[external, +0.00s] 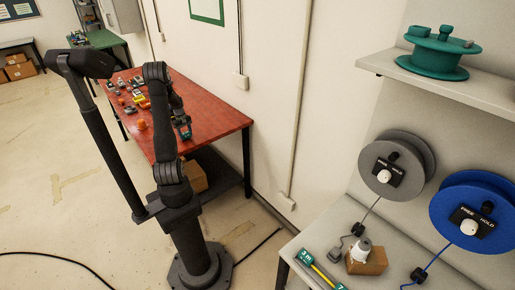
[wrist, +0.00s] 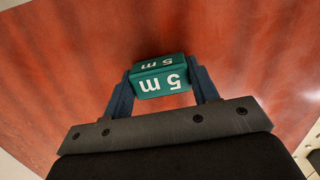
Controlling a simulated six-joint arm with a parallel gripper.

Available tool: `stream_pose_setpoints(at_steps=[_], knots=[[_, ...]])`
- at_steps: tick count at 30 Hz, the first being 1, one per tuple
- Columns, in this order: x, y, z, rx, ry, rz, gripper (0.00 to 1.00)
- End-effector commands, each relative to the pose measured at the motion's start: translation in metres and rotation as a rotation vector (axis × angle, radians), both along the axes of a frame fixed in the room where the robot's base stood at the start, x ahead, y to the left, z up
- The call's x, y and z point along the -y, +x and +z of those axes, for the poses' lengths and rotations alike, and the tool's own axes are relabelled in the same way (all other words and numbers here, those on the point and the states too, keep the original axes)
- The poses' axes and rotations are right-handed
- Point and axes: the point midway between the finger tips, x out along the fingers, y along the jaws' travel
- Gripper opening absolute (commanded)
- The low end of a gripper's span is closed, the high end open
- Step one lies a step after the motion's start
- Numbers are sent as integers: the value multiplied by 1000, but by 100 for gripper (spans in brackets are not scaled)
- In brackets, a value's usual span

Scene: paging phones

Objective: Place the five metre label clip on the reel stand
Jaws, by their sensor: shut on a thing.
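The five metre label clip (wrist: 161,80) is a green block marked "5 m" in white on two faces. It sits between the two fingers of my gripper (wrist: 160,88), which is shut on it, over the red tabletop. In the external view the clip (external: 185,133) is a small green patch at my gripper (external: 182,122), over the right part of the red table. The reel stand at the right carries a grey reel (external: 372,150) and a blue reel (external: 450,205), each with a black FREE/HOLD plate and white knob.
The red table (external: 215,112) holds several small items on its left. The pale bench at right holds a green "3 m" label (external: 305,257) on a yellow strip, a brown block (external: 368,262) and cables. A green reel (external: 435,58) sits on the shelf above. Floor lies between table and bench.

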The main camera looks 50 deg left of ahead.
Motion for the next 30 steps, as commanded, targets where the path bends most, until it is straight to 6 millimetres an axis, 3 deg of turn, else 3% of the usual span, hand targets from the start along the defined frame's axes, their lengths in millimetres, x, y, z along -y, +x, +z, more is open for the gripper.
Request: stream_pose_setpoints(at_steps=[6, 18, 24, 30], knots=[[-1, 0, 37, 3, 4, 0, 29], [81, 38, 85, 3, 2, -5, 29], [101, 47, 98, 0, 0, -2, 29], [106, 50, 101, 0, 0, -2, 29]])
